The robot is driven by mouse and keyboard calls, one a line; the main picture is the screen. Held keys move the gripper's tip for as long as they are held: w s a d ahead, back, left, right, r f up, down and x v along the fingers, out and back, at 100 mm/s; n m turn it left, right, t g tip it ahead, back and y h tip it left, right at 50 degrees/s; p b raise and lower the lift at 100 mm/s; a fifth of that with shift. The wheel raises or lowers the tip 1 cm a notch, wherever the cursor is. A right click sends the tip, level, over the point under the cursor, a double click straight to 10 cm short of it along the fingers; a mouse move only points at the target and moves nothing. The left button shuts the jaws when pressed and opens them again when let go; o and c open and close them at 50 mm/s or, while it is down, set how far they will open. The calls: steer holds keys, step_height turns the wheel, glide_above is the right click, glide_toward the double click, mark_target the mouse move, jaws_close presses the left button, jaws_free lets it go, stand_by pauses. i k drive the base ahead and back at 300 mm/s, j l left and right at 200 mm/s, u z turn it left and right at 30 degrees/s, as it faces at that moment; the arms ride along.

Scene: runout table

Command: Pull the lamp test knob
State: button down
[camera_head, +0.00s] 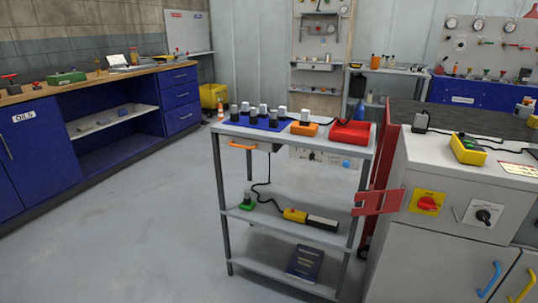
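I cannot tell for sure which thing is the lamp test knob; no label is readable at this size. A grey cabinet at the right carries a red rotary knob (428,204) on a yellow plate. To its right is a black knob (484,215) on a pale square plate. Both sit on the cabinet's upper front. A blue panel (470,93) at the back right has several small knobs above it, too small to tell apart. My gripper is not in view.
A grey trolley (297,243) with several fittings stands in the middle, close to the cabinet (423,158). A red bracket (379,201) spans the gap between them. A blue workbench (112,127) lines the left. The floor (150,225) between bench and trolley is clear.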

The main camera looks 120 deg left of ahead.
mark_target(345, 164)
steer(key=i+u, duration=0.1)
steer(key=u, duration=3.25)
steer(key=k, duration=0.2)
